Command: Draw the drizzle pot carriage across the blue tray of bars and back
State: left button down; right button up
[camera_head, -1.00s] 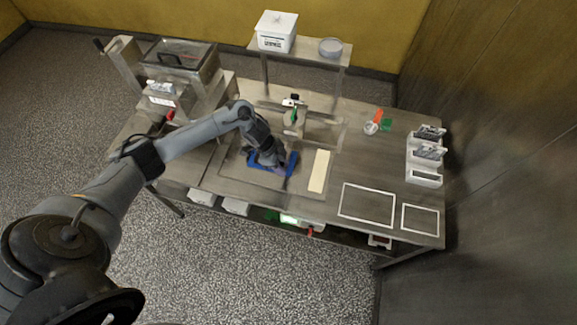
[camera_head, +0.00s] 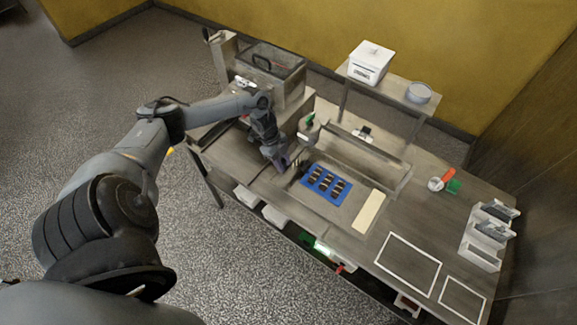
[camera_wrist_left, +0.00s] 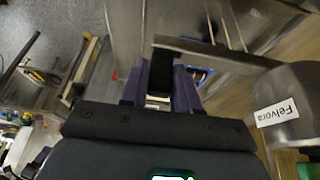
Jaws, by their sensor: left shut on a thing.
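The blue tray (camera_head: 309,184) lies flat on the bench with rows of dark brown bars (camera_head: 326,184) in it. The drizzle pot carriage (camera_head: 307,131), with a green part on top, stands at the left end of its rail, behind and left of the tray. In the left wrist view the pot (camera_wrist_left: 285,90) shows a "Felvora" label, and a grey arm runs from it to a dark handle (camera_wrist_left: 160,75). My left gripper (camera_head: 285,166) is left of the tray, shut on that handle; it also shows in the left wrist view (camera_wrist_left: 160,90). My right gripper is out of view.
The rail frame (camera_head: 368,154) runs behind the tray. A cream strip (camera_head: 369,212) lies right of it. White outlined areas (camera_head: 408,262) at the front right are empty. A hopper machine (camera_head: 268,72) stands at the back left, and a raised shelf (camera_head: 390,84) holds a white box (camera_head: 371,62).

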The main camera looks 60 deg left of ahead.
pick_arm(q)
jog(key=shift+a, duration=0.15)
jog(key=c, duration=1.3)
grip_release()
jog(key=shift+s, duration=0.1)
jog(key=o, duration=0.4)
jog(key=shift+a, duration=0.15)
jog(key=b+v, duration=0.1)
jog(key=v, duration=0.9)
jog(key=shift+s+r, duration=0.1)
jog(key=shift+r, duration=0.3)
jog(key=shift+c, duration=0.5)
